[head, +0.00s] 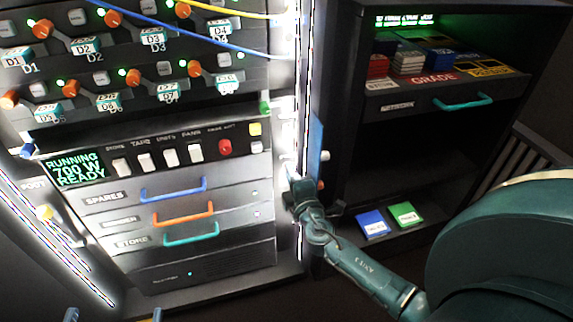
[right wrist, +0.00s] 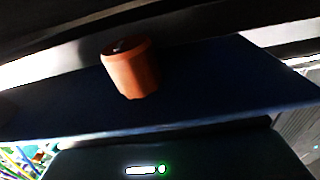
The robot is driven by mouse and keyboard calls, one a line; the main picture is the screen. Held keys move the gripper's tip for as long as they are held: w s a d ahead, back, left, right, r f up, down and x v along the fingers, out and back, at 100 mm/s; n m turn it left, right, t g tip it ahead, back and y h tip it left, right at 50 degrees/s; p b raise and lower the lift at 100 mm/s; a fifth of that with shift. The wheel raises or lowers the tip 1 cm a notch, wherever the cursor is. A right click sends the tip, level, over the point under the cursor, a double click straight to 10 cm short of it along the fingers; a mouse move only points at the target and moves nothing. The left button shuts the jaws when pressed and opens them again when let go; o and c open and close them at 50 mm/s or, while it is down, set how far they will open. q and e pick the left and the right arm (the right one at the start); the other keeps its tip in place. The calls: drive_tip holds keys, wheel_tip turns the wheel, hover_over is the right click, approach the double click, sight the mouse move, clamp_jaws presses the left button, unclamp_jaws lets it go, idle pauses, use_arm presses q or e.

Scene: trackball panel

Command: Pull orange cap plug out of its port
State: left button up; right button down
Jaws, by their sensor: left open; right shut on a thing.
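The orange cap plug (right wrist: 130,72) shows large in the right wrist view, in front of a dark blue panel. Its top end meets a dark band, and I cannot tell whether it sits in its port. In the head view a small orange piece (head: 320,185) shows by the lower edge of the upright blue panel (head: 316,145). My right gripper (head: 300,188) is at the bright rack edge beside that panel, shut on the orange cap plug; the fingers' contact is hard to see. My left gripper (head: 114,315) shows only as two tips at the bottom edge, apart and empty.
Left stands a rack with labelled switches and drawers with blue (head: 173,188), orange (head: 184,218) and teal handles. Blue and yellow cables cross its top. Right is an open cabinet with a teal handle (head: 463,103) and blue (head: 372,224) and green (head: 406,214) boxes low down.

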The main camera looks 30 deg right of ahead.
drive_tip(key=c, duration=1.9)
unclamp_jaws()
drive_tip(key=shift+c, duration=0.2)
clamp_jaws()
drive_tip(key=shift+s, duration=0.1)
drive_tip(key=v, duration=0.4)
drive_tip(key=shift+s+a, duration=0.15)
drive_tip(key=shift+s, duration=0.25)
drive_tip(key=b+v, duration=0.3)
drive_tip(key=v, duration=0.6)
